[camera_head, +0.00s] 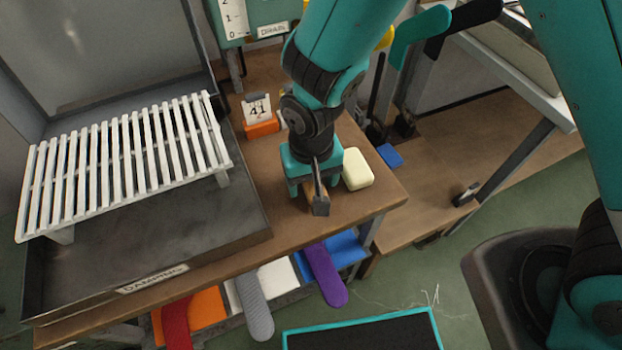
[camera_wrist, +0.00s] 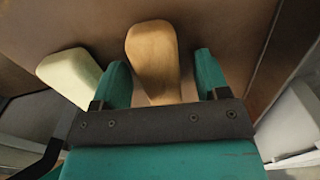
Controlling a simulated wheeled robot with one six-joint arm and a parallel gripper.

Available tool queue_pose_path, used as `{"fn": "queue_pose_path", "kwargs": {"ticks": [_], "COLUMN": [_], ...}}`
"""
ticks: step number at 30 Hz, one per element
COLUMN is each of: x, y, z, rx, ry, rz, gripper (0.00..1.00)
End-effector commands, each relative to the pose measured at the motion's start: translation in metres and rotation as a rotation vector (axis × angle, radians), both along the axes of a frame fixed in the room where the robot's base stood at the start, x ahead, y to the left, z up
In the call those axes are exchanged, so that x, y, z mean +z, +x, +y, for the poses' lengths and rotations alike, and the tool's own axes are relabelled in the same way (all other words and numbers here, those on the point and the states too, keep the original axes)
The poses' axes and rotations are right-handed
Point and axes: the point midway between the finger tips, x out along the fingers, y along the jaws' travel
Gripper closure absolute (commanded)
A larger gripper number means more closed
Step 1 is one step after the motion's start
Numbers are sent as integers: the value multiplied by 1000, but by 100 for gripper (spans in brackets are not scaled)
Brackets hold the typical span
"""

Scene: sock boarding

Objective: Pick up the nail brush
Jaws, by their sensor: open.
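The nail brush (camera_wrist: 153,48) shows its tan wooden body in the wrist view, between my gripper's two teal fingers. My gripper (camera_wrist: 163,78) is open, with a visible gap on the right side of the brush; the left finger is close to it. In the head view, my gripper (camera_head: 313,186) points down at the wooden bench top, fingers on both sides of the brush (camera_head: 320,204). The brush's near end sticks out towards the front edge. Its underside is hidden.
A cream block (camera_head: 357,169) lies just right of my gripper, close to the finger; it also shows in the wrist view (camera_wrist: 70,76). A white slatted rack (camera_head: 125,160) is on the left. Bench front is clear.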

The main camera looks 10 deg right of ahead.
Motion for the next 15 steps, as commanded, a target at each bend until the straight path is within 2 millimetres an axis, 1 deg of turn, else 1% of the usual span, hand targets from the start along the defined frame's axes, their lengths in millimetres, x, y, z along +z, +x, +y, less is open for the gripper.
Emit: {"fn": "queue_pose_path", "kwargs": {"ticks": [6,7,8,9,11,12,13,14,15], "x": [-1,-1,-1,-1,-1,-1,-1,-1,-1], "y": [0,0,0,0,0,0,0,0,0], "z": [0,0,0,0,0,0,0,0,0], "rx": [0,0,0,0,0,0,0,0,0], "ry": [0,0,0,0,0,0,0,0,0], "rz": [-1,-1,-1,-1,-1,0,0,0,0], "gripper": [32,36,43,53,66,76,82,86,86]}}
